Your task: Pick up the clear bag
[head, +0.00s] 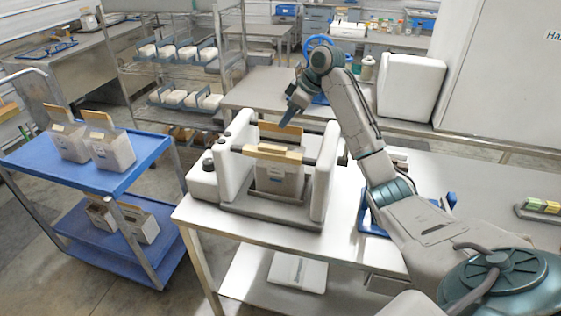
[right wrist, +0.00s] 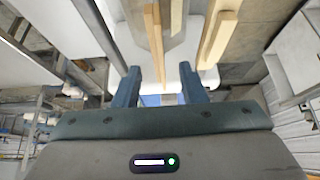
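A clear, greyish bag (head: 279,180) with tan strips along its top edges sits upright in the white hopper frame (head: 320,180) on the metal table. Its strips stand apart, so its mouth looks open. My left gripper is not in view.
A blue cart (head: 70,170) at the left carries similar bags (head: 112,152) on both shelves. A wire rack (head: 180,75) with several white packs stands behind. A blue tray (head: 372,222) lies right of the hopper, and a white container (head: 410,88) stands behind my right arm.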

